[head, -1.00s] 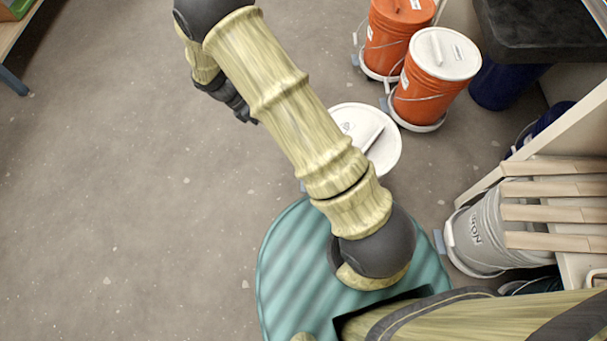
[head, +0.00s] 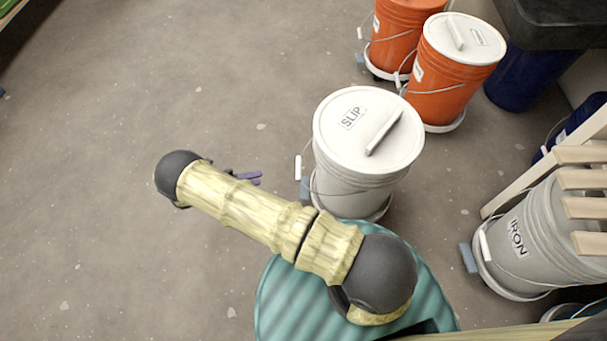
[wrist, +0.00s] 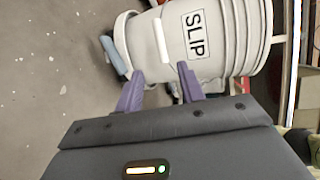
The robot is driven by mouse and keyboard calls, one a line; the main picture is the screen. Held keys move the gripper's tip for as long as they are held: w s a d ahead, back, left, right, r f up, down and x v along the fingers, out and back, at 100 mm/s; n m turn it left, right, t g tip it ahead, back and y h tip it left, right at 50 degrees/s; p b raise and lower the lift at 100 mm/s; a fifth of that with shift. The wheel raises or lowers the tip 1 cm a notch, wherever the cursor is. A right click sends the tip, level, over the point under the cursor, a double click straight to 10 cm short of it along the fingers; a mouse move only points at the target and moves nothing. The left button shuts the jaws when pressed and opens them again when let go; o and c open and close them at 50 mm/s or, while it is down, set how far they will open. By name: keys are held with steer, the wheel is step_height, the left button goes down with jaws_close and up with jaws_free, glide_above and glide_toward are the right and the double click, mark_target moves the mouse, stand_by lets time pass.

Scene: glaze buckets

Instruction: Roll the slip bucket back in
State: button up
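The slip bucket (head: 350,178) is white, upright and lidded, and stands on the floor right of my forearm in the head view. It has a low round base (head: 376,214) with a blue-grey tab (head: 305,189). Its white handle grip (head: 298,167) hangs on the left side. In the wrist view the bucket (wrist: 222,45) shows its SLIP label, and the grip (wrist: 161,40) lies just beyond the fingertips. My gripper (head: 255,178) is low, left of the bucket, its purple fingers pointing toward it. In the wrist view my gripper (wrist: 161,72) is open, with nothing between its fingers.
Two orange buckets (head: 448,92) (head: 392,45) stand behind the slip bucket. A grey IRON bucket (head: 530,235) stands at right beside a slatted wooden rack (head: 582,178). A blue bucket (head: 517,80) is under the dark counter at back right. The floor on the left is clear.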

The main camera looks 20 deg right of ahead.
stand_by(0.3)
steer(key=d+f+b, duration=0.1)
steer(key=d+b, duration=0.2)
steer(key=d, duration=0.5)
steer(key=w+d+f+b, duration=0.1)
steer(key=d+f+b, duration=0.1)
steer(key=d, duration=0.7)
steer(key=shift+w+b, duration=0.2)
steer(key=shift+b, duration=0.2)
jaws_close()
